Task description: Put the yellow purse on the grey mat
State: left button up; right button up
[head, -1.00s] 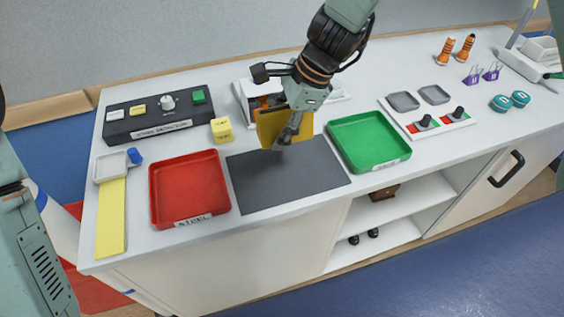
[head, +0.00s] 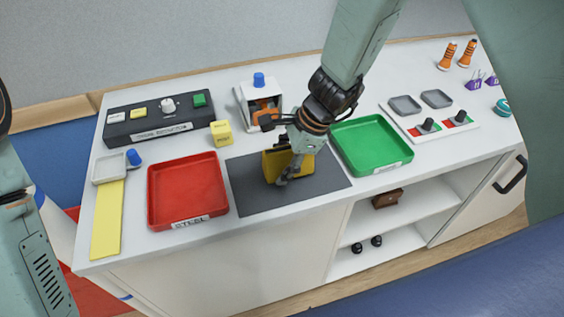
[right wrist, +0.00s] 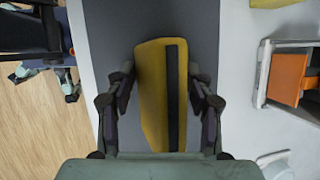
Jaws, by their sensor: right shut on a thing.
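The gripper hides part of the purse.
A red tray (head: 155,195) lies left of the mat and a green tray (head: 402,165) right of it. A yellow cube (head: 221,133) and a white device with a blue knob (head: 259,80) stand behind. The mat's left part is clear.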

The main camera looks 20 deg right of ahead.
jog(key=shift+w+a+f+b, duration=0.15)
jog(key=shift+w+f+b, duration=0.15)
jog(key=shift+f, duration=0.15)
jog(key=shift+s+f, duration=0.1)
jog(key=shift+f, duration=0.05)
jog(key=shift+s+f+b, duration=0.1)
jog(key=shift+b, duration=0.2)
jog(key=o, duration=1)
jog(key=shift+c, duration=0.2)
jog(key=o, duration=0.4)
